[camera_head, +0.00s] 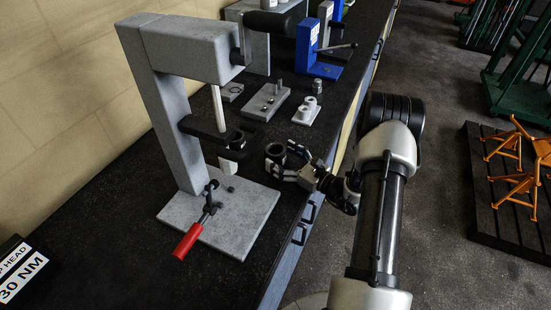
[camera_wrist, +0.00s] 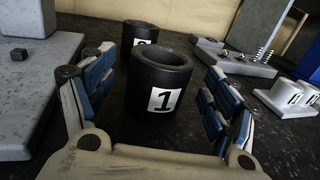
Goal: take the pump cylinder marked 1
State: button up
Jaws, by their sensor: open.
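The pump cylinder marked 1 (camera_wrist: 160,82) is a black hollow cylinder with a white label, upright on the dark bench. It stands between the open fingers of my gripper (camera_wrist: 160,105) in the wrist view, with a gap on each side. In the head view the cylinder (camera_head: 275,153) is just left of my gripper (camera_head: 291,162), right of the grey press. A second black cylinder with a white label (camera_wrist: 140,36) stands behind it in the wrist view. Its number is mostly hidden.
A grey press (camera_head: 172,110) with a red-handled clamp (camera_head: 190,238) stands left. Behind are a grey block with pins (camera_head: 265,104), a light fixture with two posts (camera_head: 305,110) and a blue stand (camera_head: 308,50). The bench edge (camera_head: 300,225) is close to my arm.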

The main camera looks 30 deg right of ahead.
aim_at(275, 152)
jog(key=shift+x, duration=1.6)
jog(key=shift+c, duration=0.2)
jog(key=c, duration=1.8)
jog(key=shift+r, duration=0.1)
jog(key=shift+c, duration=0.2)
